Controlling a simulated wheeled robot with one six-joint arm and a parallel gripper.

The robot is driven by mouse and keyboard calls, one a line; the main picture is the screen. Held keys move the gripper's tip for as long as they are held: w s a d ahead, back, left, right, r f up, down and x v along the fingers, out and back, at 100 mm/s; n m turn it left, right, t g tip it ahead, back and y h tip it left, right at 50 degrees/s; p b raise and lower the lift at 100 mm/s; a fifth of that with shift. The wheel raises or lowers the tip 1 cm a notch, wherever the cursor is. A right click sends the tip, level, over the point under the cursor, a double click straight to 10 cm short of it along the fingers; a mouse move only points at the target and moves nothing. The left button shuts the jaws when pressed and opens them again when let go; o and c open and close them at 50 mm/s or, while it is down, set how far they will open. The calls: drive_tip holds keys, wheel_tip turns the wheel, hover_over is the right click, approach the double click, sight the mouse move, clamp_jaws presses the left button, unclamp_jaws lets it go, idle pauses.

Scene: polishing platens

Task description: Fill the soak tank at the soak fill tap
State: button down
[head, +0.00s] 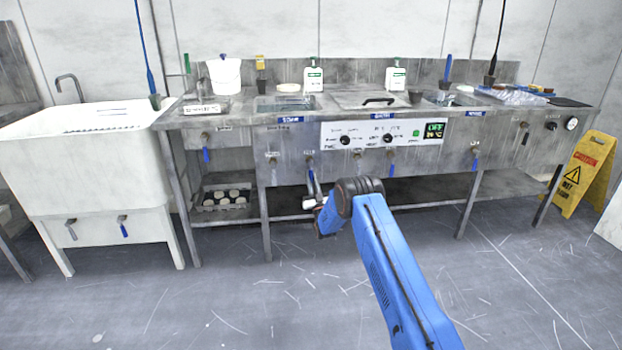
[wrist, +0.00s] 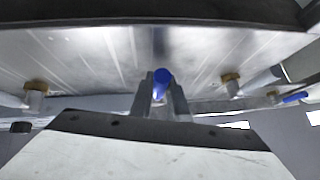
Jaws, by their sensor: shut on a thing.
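A steel bench with sunken basins stands ahead. One open basin (head: 287,103) is at the left middle, with a small blue label (head: 289,117) below its front edge; I cannot read which tank it names. Taps with blue levers line the bench front. My gripper (head: 312,187) is at the tap (head: 309,161) left of the middle. In the wrist view, my gripper (wrist: 160,104) is shut on a blue tap lever (wrist: 161,78), whose end shows between the fingers. I cannot tell whether water runs or how full the basin is.
Neighbouring taps stand close by, one with a blue lever (head: 390,168) to the right. A control panel (head: 382,134) with knobs and a green display is above. A white sink (head: 85,160) stands left and a yellow floor sign (head: 587,175) right. The floor in front is clear.

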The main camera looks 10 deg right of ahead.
drive_tip(key=shift+f, duration=0.1)
drive_tip(key=c, duration=1.7)
unclamp_jaws()
drive_tip(key=v, duration=1.7)
drive_tip(key=shift+s+f, duration=0.15)
